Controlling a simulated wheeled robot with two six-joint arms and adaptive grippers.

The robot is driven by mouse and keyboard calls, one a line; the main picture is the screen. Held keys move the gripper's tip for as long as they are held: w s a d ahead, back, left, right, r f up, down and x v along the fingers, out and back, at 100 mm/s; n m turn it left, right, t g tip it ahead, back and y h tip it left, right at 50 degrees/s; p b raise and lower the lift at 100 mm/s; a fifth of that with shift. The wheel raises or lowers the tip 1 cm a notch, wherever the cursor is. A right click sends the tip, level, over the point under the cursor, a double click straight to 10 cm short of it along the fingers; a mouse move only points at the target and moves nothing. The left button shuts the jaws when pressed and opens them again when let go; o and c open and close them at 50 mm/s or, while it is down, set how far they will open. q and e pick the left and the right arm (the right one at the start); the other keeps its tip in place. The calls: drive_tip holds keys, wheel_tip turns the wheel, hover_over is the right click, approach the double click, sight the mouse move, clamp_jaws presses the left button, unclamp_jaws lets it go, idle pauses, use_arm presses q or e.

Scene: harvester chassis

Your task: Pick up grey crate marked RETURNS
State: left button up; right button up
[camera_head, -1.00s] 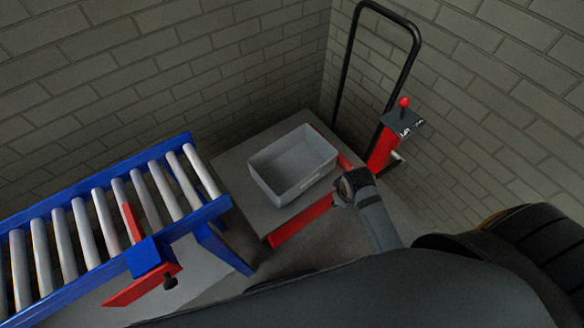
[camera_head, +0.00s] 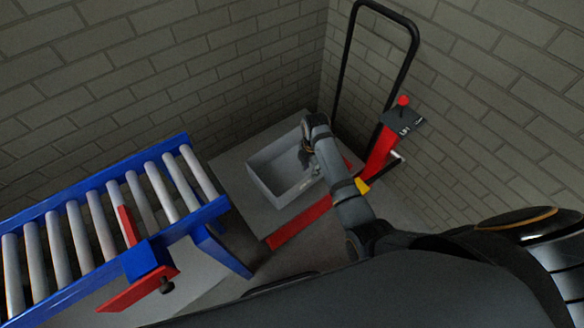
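A grey open-topped crate (camera_head: 264,183) sits on the grey platform of a red lift cart, and it looks empty. No RETURNS lettering can be read on it from here. My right arm reaches over the crate's right side from the lower right. My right gripper (camera_head: 309,164) points down at the crate's right part, over or just inside the rim. Its fingers are small and dark, so I cannot tell whether they are open or touch the crate. The arm hides part of the crate's right wall. My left gripper is out of view.
The lift cart (camera_head: 301,222) has a black push handle (camera_head: 413,55) and a red post with a red knob behind my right arm. A blue roller conveyor (camera_head: 105,225) with a red stop arm stands at left. Brick walls close off the back and right.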

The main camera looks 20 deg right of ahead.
drive_tip(key=f, duration=0.3)
drive_tip(key=f+b, duration=0.1)
drive_tip(key=f, duration=0.2)
drive_tip(key=f+b, duration=0.1)
drive_tip(key=f, duration=0.2)
drive_tip(key=shift+w+d, duration=0.15)
drive_tip(key=shift+w, duration=0.15)
clamp_jaws()
drive_tip(key=shift+r, duration=0.1)
